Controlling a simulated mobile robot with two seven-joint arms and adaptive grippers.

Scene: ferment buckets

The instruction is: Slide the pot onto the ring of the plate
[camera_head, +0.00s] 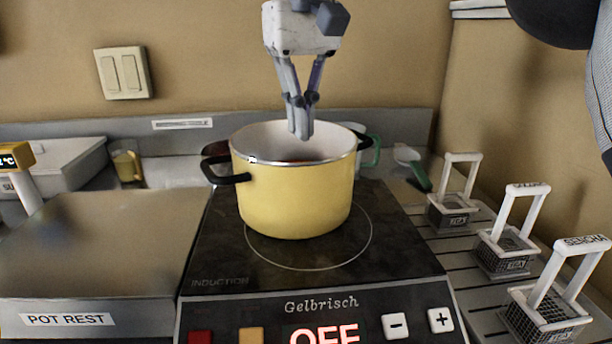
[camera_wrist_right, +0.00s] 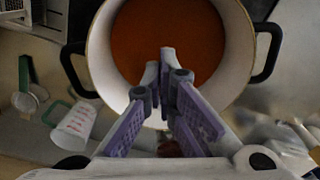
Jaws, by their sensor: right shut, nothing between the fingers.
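The yellow pot (camera_head: 295,203), with black side handles and a white inside, stands upright on the black induction plate (camera_head: 408,248). It covers the back and left of the thin pale ring (camera_head: 364,254), which shows bare at the front and right, so the pot sits off-centre. In the right wrist view the pot (camera_wrist_right: 98,60) holds orange-brown liquid. My right gripper (camera_head: 300,132) points down, shut and empty, with its fingertips over the pot's opening near the inner far wall. It also shows in the wrist view (camera_wrist_right: 166,62). My left gripper is not in view.
The plate's display (camera_head: 324,335) reads OFF. A grey "POT REST" block (camera_head: 95,255) adjoins it on the left. Several wire baskets (camera_head: 508,250) with white handles stand on the right. A measuring jug (camera_wrist_right: 74,121) stands behind the pot.

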